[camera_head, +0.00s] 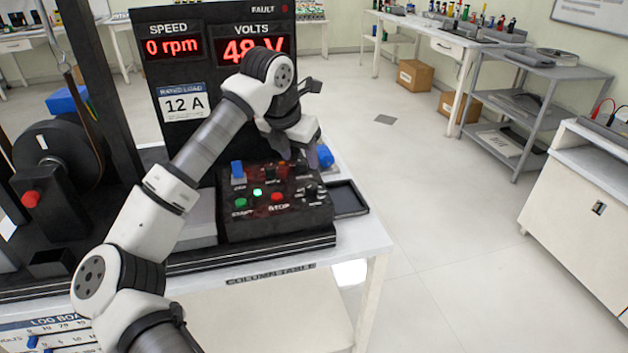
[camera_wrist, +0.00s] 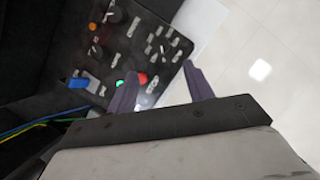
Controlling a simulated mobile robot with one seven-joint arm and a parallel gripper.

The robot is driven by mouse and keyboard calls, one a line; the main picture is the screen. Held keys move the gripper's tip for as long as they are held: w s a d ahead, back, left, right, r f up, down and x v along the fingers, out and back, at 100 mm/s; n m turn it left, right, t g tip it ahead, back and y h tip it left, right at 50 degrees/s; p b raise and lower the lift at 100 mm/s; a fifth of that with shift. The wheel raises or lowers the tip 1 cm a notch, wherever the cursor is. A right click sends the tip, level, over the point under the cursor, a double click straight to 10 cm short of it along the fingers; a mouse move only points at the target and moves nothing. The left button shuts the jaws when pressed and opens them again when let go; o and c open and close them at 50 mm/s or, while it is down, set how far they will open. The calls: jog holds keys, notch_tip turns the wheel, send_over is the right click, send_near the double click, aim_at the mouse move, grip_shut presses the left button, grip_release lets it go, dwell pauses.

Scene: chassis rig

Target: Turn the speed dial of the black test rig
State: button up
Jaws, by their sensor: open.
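The black test rig's sloped control box (camera_head: 235,225) stands on the table, with labelled controls on top. A dark round dial (camera_head: 311,190) at its right end looks like the speed dial, but its label is too small to read. In the wrist view white marks surround what seems to be the same dial (camera_wrist: 163,47). My gripper (camera_head: 297,152) is above the back right of the box, apart from the dial. In the wrist view my open gripper (camera_wrist: 160,76) has empty fingers, with the dial beyond the gap. The speed display (camera_head: 173,48) reads 0 rpm.
The box also carries a blue switch (camera_head: 237,170), a green button (camera_head: 240,203) and a red button (camera_head: 277,197). A black tray (camera_head: 348,199) lies to its right. A dark wheel (camera_head: 58,152) stands at left.

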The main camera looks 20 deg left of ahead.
aim_at(311, 185)
jog(key=p+x, duration=0.2)
jog(key=x, duration=0.9)
jog(key=shift+d, duration=0.15)
jog(key=c, duration=1)
